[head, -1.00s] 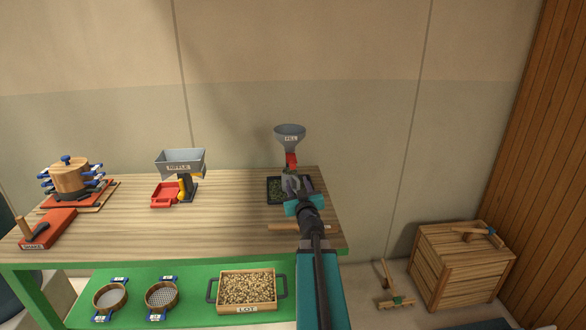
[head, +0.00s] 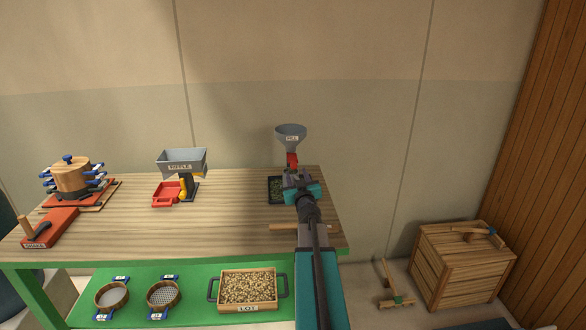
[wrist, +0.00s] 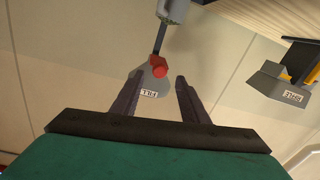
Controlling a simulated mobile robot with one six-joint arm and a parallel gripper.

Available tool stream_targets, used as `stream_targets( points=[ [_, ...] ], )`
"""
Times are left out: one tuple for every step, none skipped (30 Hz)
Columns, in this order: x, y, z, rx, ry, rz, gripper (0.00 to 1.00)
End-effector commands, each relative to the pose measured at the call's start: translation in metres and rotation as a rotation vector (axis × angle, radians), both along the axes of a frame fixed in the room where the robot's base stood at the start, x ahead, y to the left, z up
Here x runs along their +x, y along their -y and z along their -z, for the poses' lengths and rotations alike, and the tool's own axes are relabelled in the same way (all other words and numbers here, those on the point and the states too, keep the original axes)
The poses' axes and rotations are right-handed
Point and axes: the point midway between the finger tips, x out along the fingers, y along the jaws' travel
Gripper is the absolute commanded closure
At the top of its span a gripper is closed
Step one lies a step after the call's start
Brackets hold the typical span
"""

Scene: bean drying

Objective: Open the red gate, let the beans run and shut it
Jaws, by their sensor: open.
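The grey hopper marked FILL (head: 291,133) stands at the right end of the bench, and it also shows upside down in the wrist view (wrist: 155,86). Its red gate (head: 292,159) sits just below the cone. In the wrist view the red gate (wrist: 158,67) lies beyond and between my fingertips, apart from them. My gripper (wrist: 158,80) is open and empty. In the head view my gripper (head: 297,175) is just in front of the hopper and hides its lower part. A dark tray (head: 275,184) with green beans is under the hopper, partly hidden.
A grey box marked RIFFLE (head: 182,160) stands left on the bench (head: 130,215), with a red tray (head: 165,194) beside it. A wooden stick (head: 285,227) lies near the front edge. The bench middle is clear.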

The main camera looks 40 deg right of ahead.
Motion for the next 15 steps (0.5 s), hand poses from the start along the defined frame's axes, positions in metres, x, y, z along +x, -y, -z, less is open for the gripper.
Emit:
stream_targets(
  points=[
    [0.005,0.004,0.0,0.0,0.0,0.0,0.59],
    [0.007,0.005,0.0,0.0,0.0,0.0,0.59],
    [0.01,0.007,0.0,0.0,0.0,0.0,0.59],
    [0.012,0.009,0.0,0.0,0.0,0.0,0.59],
    [0.014,0.01,0.0,0.0,0.0,0.0,0.59],
    [0.016,0.012,0.0,0.0,0.0,0.0,0.59],
    [0.018,0.014,0.0,0.0,0.0,0.0,0.59],
    [0.02,0.015,0.0,0.0,0.0,0.0,0.59],
    [0.022,0.017,0.0,0.001,0.001,0.0,0.59],
    [0.024,0.019,0.0,0.001,0.001,0.0,0.59],
    [0.026,0.02,0.0,0.001,0.001,0.0,0.59],
    [0.029,0.022,0.0,0.001,0.001,0.0,0.59],
    [0.031,0.024,0.0,0.001,0.001,0.0,0.59],
    [0.033,0.025,0.0,0.001,0.001,0.0,0.59],
    [0.035,0.027,0.0,0.001,0.001,0.0,0.59]
  ],
)
